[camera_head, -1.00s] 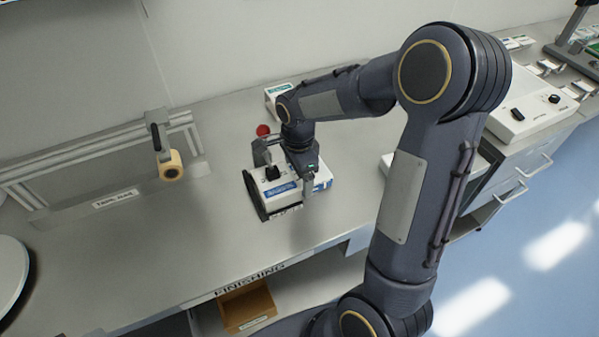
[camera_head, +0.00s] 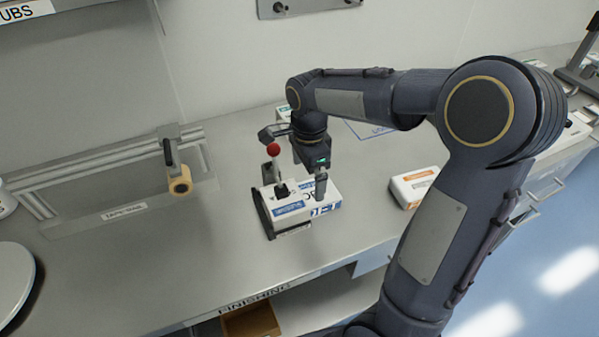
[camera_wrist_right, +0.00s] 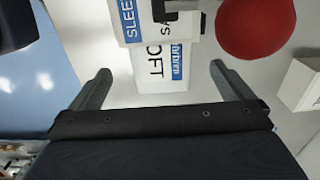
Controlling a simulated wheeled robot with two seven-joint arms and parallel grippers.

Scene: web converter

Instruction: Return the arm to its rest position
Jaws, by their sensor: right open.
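My right arm (camera_head: 425,230) reaches in from the lower right and bends over the bench. Its gripper (camera_head: 296,178) is open and empty, pointing down above a white device with blue labels (camera_head: 322,208). A black lever stands at the device's left part, and a red ball (camera_head: 273,150) shows beside the gripper's left finger. In the right wrist view, the open fingers (camera_wrist_right: 160,72) have nothing between them that they hold. The labelled white device (camera_wrist_right: 160,70) shows beyond them, with the red ball (camera_wrist_right: 255,25) at upper right. My left gripper is out of view.
A tape holder with a yellowish roll (camera_head: 180,186) stands on the rail at left. A white and orange box (camera_head: 414,187) lies right of the device, near my forearm. A round plate (camera_head: 14,285) is at far left. The bench front (camera_head: 150,270) is clear.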

